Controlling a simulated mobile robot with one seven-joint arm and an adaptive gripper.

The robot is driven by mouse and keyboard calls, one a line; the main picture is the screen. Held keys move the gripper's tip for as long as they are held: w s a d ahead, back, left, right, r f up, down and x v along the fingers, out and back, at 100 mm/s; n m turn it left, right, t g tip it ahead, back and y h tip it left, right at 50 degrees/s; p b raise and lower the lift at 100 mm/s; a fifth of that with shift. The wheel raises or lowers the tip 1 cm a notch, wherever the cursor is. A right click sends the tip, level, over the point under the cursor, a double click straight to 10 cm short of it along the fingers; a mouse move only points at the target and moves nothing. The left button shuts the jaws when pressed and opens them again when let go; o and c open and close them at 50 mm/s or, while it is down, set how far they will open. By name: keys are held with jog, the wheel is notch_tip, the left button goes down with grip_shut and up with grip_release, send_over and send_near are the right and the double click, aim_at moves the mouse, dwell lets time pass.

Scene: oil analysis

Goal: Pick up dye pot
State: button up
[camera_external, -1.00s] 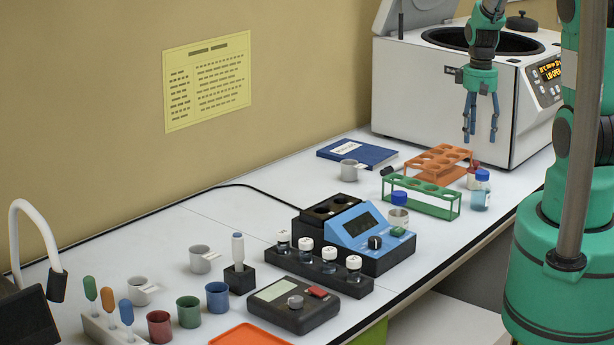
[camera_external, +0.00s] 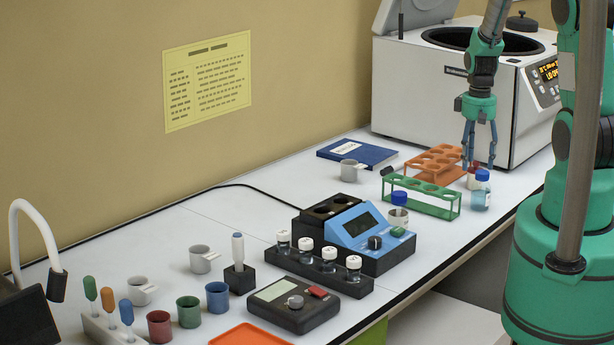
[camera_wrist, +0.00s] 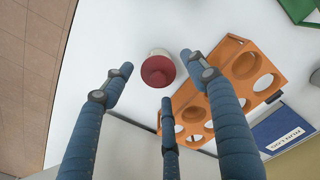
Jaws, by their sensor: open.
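A small pot with a red top and a pale body, which I take to be the dye pot (camera_external: 472,181), stands beside the orange rack, partly behind my gripper's fingers. In the wrist view the dye pot (camera_wrist: 158,71) shows from above, near the middle of the spread fingers. My gripper (camera_external: 480,165) points down with its fingers apart just above the pot. In the wrist view my gripper (camera_wrist: 156,80) is open, with three blue fingers around an empty gap. I cannot tell whether any finger touches the pot.
The orange rack (camera_external: 437,161) is close beside the pot, and the green rack (camera_external: 433,204) stands in front. The white centrifuge (camera_external: 420,100) stands behind. The table's front edge is near.

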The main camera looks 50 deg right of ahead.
jog(key=shift+f, duration=0.3)
jog(key=shift+f, duration=0.1)
jog(key=shift+d+f, duration=0.15)
jog(key=shift+f, duration=2.4)
jog(key=c, duration=1.2)
